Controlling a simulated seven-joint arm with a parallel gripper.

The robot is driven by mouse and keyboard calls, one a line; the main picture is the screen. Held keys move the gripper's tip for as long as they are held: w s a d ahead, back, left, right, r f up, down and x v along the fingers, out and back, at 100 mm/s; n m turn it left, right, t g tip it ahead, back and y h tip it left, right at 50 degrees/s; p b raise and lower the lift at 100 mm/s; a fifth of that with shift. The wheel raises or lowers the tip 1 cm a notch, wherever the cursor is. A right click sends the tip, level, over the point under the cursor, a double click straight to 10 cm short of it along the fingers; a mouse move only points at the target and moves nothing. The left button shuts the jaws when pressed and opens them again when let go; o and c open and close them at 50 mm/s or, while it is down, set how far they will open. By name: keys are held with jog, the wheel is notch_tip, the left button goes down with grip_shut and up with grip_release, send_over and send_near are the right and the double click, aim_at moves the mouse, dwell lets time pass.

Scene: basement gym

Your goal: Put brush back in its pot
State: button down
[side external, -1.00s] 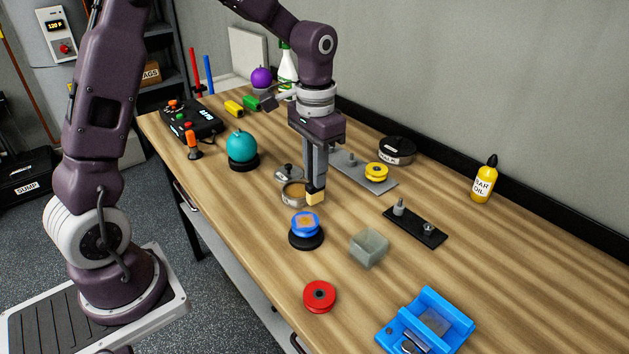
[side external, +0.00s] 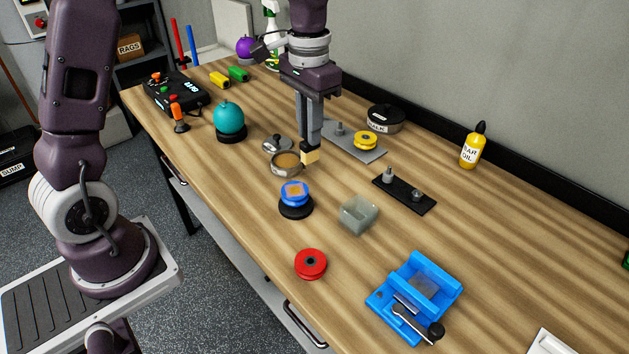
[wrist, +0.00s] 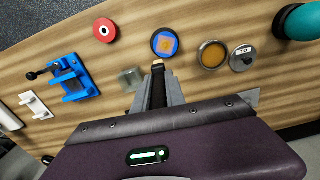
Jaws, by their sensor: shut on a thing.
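My gripper (side external: 310,147) points down above the table, shut on the brush (side external: 310,157). Only the brush's pale tan end shows below the fingertips; the wrist view shows the same pale end (wrist: 158,63) with a dark part between the fingers. An open-topped, grey translucent square pot (side external: 358,216) stands to the right and nearer the camera, apart from the brush. In the wrist view this pot (wrist: 131,79) is just left of the fingers. I see nothing inside it. The brush's upper part is hidden by the fingers.
A round tin with tan contents (side external: 286,163) is close left of the brush. A black plate with pegs (side external: 405,194) lies right of the pot.

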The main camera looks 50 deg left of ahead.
jog(key=w+d+f, duration=0.3)
jog(key=w+d, duration=0.1)
jog(key=d, duration=0.6)
jog(key=shift+n, duration=0.4)
notch_tip(320, 180, down, 10)
jog(key=shift+w+d+r, duration=0.15)
jog(key=shift+r, duration=0.1)
jog(key=c, duration=1.4)
grip_release()
jog(key=shift+f, duration=0.15)
jog(key=shift+o, duration=0.2)
notch_tip(320, 180, up, 12)
jog(key=shift+r, duration=0.2)
